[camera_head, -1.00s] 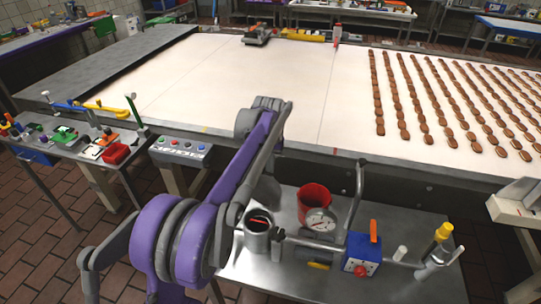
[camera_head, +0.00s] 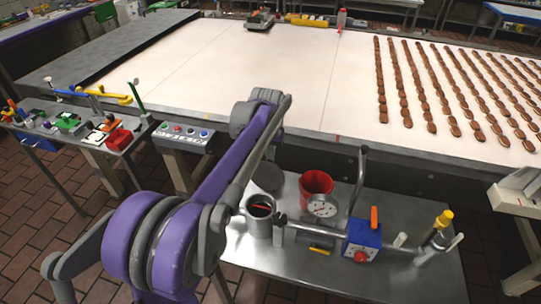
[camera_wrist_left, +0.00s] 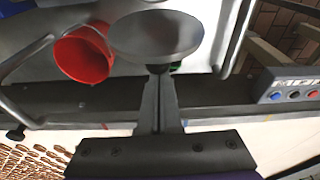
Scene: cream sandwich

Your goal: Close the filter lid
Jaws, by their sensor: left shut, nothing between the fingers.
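The open filter housing (camera_head: 260,218) is a grey metal cup on the steel side table, with something red inside. A round grey disc, the filter lid (camera_head: 268,177), stands raised behind the housing's mouth, partly covered by my arm. In the left wrist view the lid (camera_wrist_left: 155,38) shows as a broad grey disc just beyond my fingertips. My left gripper (camera_wrist_left: 159,78) is shut and empty, its fingertips close to the lid's edge; I cannot tell whether they touch. In the head view my purple arm hides most of this gripper. My right gripper is in neither view.
A red cup (camera_head: 316,186), a dial gauge (camera_head: 322,206), a bent pipe and a blue box (camera_head: 362,240) with a red knob stand close right of the housing. The conveyor edge (camera_head: 350,150) runs behind. A button panel (camera_head: 184,137) is at left.

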